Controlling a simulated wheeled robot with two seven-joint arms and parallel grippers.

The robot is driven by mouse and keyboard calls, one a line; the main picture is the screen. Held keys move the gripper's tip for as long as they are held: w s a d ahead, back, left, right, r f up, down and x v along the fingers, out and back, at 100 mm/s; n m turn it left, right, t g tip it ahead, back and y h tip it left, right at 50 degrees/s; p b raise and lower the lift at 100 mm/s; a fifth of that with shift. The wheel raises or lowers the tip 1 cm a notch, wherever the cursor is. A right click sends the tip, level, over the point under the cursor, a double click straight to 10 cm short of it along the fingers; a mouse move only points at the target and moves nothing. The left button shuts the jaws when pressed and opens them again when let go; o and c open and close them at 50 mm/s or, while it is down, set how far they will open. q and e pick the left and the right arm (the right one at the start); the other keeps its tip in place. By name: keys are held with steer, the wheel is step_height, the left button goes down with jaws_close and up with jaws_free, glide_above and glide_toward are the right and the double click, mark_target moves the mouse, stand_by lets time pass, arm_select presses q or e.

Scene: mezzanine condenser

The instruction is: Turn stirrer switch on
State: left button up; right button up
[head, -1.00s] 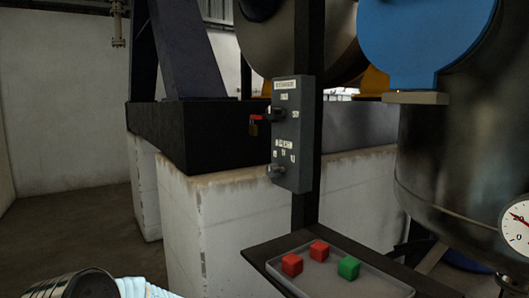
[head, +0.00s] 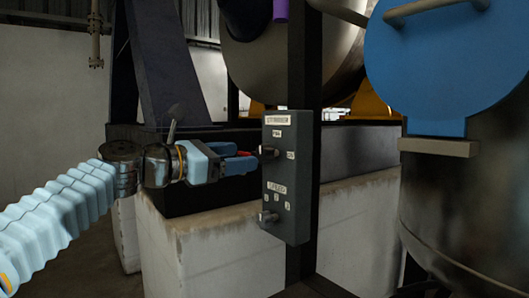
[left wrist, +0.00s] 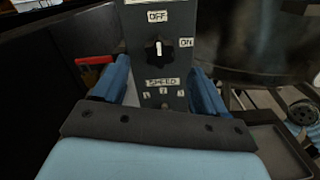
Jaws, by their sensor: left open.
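The stirrer control box (head: 285,205) is a grey upright panel on a dark post, with a STIRRER label at its top. The stirrer switch (left wrist: 158,50) is a black knob whose white mark points up towards OFF; ON is to its right. It also shows at the box's left edge in the head view (head: 268,151). My left gripper (head: 248,160) is open and empty, just in front of the box. In the left wrist view its blue fingers (left wrist: 160,70) stand either side of the panel below the knob, apart from it. My right gripper is out of view.
A lower SPEED knob (head: 267,217) sticks out below the switch. A red handle (left wrist: 95,60) is left of the box. A blue round cover (head: 430,60) and dark vessel stand to the right. White concrete blocks (head: 215,255) lie behind the box.

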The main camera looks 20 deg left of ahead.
mark_target(261, 154)
arm_select(q)
steer(key=p+x, duration=0.1)
steer(key=x, duration=0.6)
steer(key=shift+w+d, duration=0.25)
steer(key=shift+w, duration=0.1)
steer(key=c, duration=1.1)
